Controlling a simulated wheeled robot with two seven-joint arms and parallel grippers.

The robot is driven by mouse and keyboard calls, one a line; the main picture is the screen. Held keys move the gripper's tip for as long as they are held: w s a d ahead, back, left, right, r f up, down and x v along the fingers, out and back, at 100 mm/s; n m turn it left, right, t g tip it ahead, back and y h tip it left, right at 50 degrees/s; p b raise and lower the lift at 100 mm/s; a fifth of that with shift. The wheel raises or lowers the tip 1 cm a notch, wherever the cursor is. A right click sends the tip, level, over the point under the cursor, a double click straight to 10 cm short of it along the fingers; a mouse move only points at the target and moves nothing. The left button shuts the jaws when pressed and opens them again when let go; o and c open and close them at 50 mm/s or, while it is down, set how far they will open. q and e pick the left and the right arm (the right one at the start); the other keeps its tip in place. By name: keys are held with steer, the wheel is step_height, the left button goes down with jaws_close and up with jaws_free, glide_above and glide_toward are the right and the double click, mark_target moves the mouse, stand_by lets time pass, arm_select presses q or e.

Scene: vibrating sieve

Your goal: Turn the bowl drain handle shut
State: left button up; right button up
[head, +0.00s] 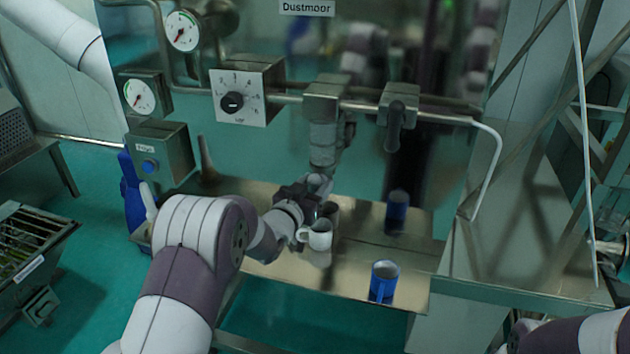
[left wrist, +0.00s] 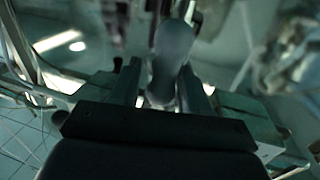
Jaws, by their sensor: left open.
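My left gripper (head: 318,188) is low in front of the machine, just under the middle valve body (head: 323,104) and its cylindrical bowl (head: 323,145). In the left wrist view, my open left gripper (left wrist: 168,88) has a rounded grey piece (left wrist: 172,45) between its fingers. I cannot tell whether the fingers touch it. The bowl drain handle is not clearly seen in the head view; my gripper covers the area under the bowl. A dark lever (head: 394,128) hangs down from the valve to the right. My right gripper is out of view.
A white mug (head: 318,235) stands on the metal shelf (head: 270,262) close by my left gripper. A blue mug (head: 384,282) stands near the shelf's front edge. A dial box (head: 247,92) and two gauges sit at upper left. A blue bottle (head: 133,195) stands at left.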

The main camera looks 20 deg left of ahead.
arm_select(q)
steer(key=shift+w+a+f, duration=0.15)
steer(key=shift+w+a, duration=0.05)
steer(key=shift+c, duration=0.4)
jaws_close()
steer(key=n+b, duration=0.3)
steer(key=b, duration=0.1)
steer(key=shift+a+f+n+t, duration=0.15)
steer(key=shift+f+n+t, duration=0.1)
steer(key=shift+n+t, duration=0.15)
steer(key=n+b, duration=0.1)
steer(key=n, duration=0.1)
steer(key=n+b, duration=0.2)
steer(key=n+t+b, duration=0.1)
steer(key=n, duration=0.1)
steer(key=shift+a+f+y, duration=0.1)
steer(key=shift+a+y, duration=0.2)
steer(key=shift+a+f+n+t+y+b, duration=0.15)
steer(key=shift+n+y+b, duration=0.3)
steer(key=shift+n+b, duration=1.05)
steer(key=shift+d+f+n+t+y+b, duration=0.1)
steer(key=shift+n+y+b, duration=0.3)
steer(key=shift+n+b, duration=1.05)
steer(key=shift+a+f+n+t+y+b, duration=0.15)
steer(key=shift+n+y+b, duration=0.45)
steer(key=shift+n, duration=1.65)
